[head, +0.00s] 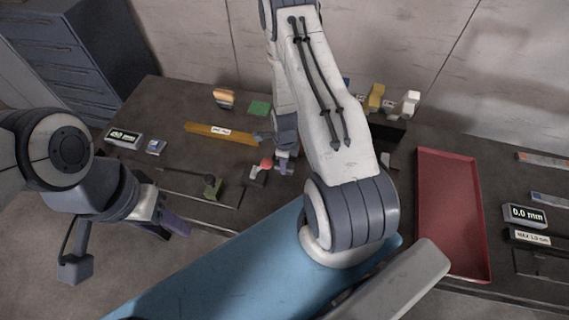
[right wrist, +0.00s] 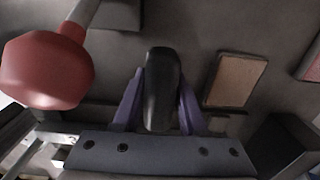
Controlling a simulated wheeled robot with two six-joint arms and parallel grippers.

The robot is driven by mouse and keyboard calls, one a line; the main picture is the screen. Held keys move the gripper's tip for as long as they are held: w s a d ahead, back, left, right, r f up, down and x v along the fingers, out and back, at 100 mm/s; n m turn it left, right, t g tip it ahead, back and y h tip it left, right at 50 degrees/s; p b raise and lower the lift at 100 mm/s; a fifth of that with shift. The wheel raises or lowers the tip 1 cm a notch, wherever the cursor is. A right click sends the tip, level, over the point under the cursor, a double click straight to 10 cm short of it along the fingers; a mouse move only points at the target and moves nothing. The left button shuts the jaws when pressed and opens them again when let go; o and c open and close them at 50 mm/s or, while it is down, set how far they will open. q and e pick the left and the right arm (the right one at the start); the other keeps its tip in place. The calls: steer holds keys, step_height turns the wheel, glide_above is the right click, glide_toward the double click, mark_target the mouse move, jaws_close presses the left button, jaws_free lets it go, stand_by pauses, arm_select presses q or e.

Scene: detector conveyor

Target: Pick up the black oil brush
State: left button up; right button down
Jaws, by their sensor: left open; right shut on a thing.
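The black oil brush (right wrist: 161,88) shows in the right wrist view as a dark, rounded upright shape between the two purple fingers of my right gripper (right wrist: 160,105). The fingers are shut on it from both sides. In the head view, my right gripper (head: 284,163) is over the table behind the blue surface, and I cannot make out the brush there. My left gripper (head: 168,226) is open at the left, in front of the table's near edge, with nothing visible in it.
A red knob (head: 266,163) is close left of my right gripper and looms large in the right wrist view (right wrist: 47,70). A yellow bar (head: 200,129) and green block (head: 259,108) lie farther back. A red tray (head: 451,205) is at right. A blue surface (head: 235,270) lies in front.

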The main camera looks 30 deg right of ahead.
steer(key=shift+r, duration=0.1)
steer(key=shift+r+b, duration=0.45)
steer(key=shift+r, duration=0.2)
step_height(320, 180, up, 2)
steer(key=shift+w+r+b, duration=0.1)
steer(key=shift+r+b, duration=0.05)
steer(key=shift+b, duration=0.4)
steer(key=s+d+r+b, duration=0.3)
steer(key=d+r, duration=0.4)
steer(key=d, duration=0.4)
steer(key=shift+s, duration=0.4)
steer(key=shift+r, duration=0.1)
steer(key=c, duration=1.4)
jaws_free()
jaws_close()
